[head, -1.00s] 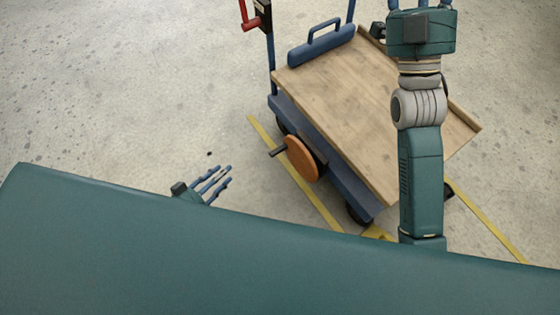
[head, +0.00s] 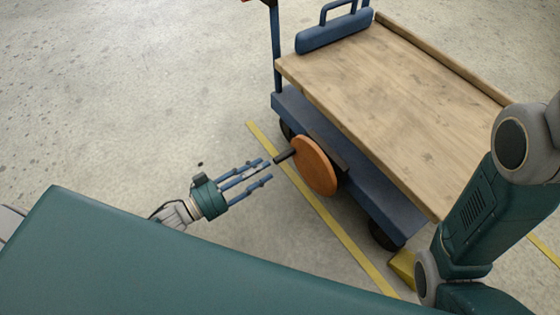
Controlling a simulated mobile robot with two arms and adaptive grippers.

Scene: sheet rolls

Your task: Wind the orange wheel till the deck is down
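The orange wheel (head: 315,167) is a round disc on the near long side of the trolley, with a dark crank handle (head: 285,156) sticking out toward the left. The wooden deck (head: 400,85) sits above the blue base frame (head: 365,190), with a gap between them. My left gripper (head: 266,170) is open and empty, its blue fingers spread and pointing right, close to the handle's end. I cannot tell whether a fingertip touches it. My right arm (head: 480,205) rises at the right; its gripper is outside the picture.
A blue handled block (head: 335,30) stands at the deck's far left end, by a blue post (head: 276,50). Yellow floor lines (head: 330,222) run along the trolley, and a yellow wedge (head: 403,268) lies near a wheel. The floor at left is clear.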

